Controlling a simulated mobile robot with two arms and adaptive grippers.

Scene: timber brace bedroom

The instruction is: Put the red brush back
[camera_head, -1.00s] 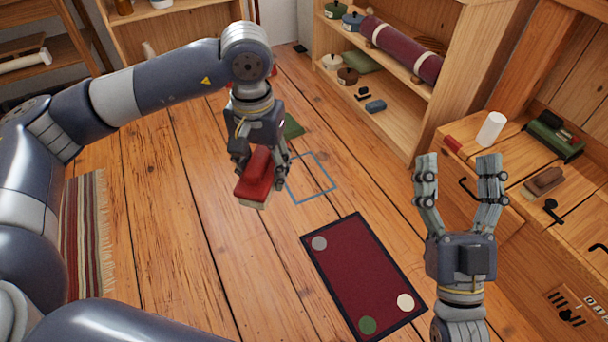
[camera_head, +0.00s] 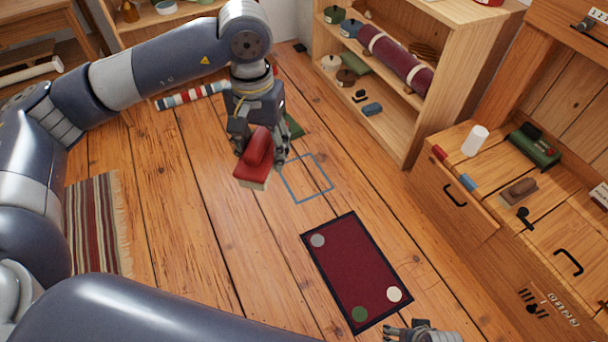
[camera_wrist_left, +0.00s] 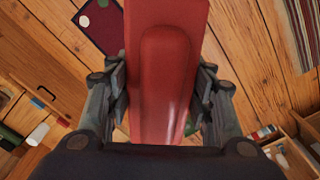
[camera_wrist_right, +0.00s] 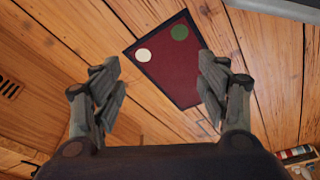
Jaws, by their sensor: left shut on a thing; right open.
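The red brush (camera_head: 256,158) has a red handle and block with pale bristles below. My left gripper (camera_head: 262,148) is shut on it and holds it above the wooden floor. In the left wrist view the red brush (camera_wrist_left: 166,70) fills the space between the fingers. A blue square outline (camera_head: 306,178) lies on the floor just right of the brush. My right gripper (camera_head: 425,330) is mostly cut off at the bottom edge of the head view. In the right wrist view its fingers (camera_wrist_right: 158,95) are apart and empty, above the floor near the dark red mat.
The dark red mat (camera_head: 352,262) with grey, green and white discs lies on the floor. An open shelf (camera_head: 425,120) stands behind, with pots and a rolled bundle. A drawer cabinet (camera_head: 470,205) at right carries a white cylinder (camera_head: 475,140) and a brown brush (camera_head: 518,191). A striped rug (camera_head: 95,220) lies left.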

